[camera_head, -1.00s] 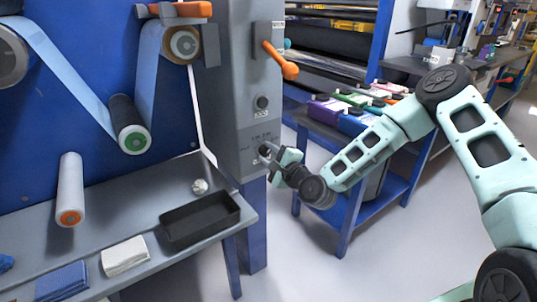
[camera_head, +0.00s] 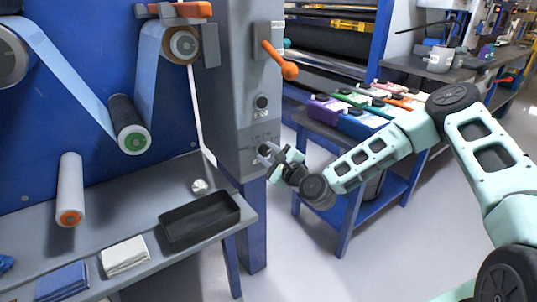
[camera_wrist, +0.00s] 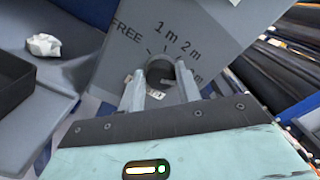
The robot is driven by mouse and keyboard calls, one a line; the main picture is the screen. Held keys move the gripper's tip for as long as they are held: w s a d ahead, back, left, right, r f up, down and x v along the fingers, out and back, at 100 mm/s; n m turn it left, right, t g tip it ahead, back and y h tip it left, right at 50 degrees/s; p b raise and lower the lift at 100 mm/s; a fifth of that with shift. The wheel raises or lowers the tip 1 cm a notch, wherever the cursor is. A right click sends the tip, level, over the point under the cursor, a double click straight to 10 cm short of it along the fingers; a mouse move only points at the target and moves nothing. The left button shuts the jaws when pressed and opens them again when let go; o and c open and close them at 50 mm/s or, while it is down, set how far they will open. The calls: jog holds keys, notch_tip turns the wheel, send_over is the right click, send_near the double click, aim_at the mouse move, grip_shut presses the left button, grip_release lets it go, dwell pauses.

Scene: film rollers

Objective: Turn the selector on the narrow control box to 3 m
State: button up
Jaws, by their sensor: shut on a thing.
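The narrow control box (camera_head: 237,60) is the tall grey housing at the middle of the head view. Its lower face (camera_wrist: 205,30) fills the middle of the wrist view, with the printed marks FREE, 1 m and 2 m; a further mark at the right is partly covered by a finger. The selector (camera_wrist: 160,67) is a dark round knob below these marks. My gripper (camera_wrist: 159,78) is shut on it, one finger on each side; the head view shows my gripper (camera_head: 267,154) at the box too. Which mark the selector points at cannot be told.
An orange-ended lever (camera_head: 280,60) and a dark round knob (camera_head: 262,102) sit higher on the box. A black tray (camera_head: 200,222) and a crumpled white piece (camera_head: 199,186) lie on the grey shelf at left. A blue cart (camera_head: 345,222) with coloured boxes stands behind my arm.

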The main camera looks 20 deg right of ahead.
jog(key=o, duration=1)
jog(key=shift+c, duration=0.2)
jog(key=p+v, duration=0.1)
jog(key=v, duration=1.6)
jog(key=shift+s+p, duration=0.2)
jog(key=shift+p, duration=0.1)
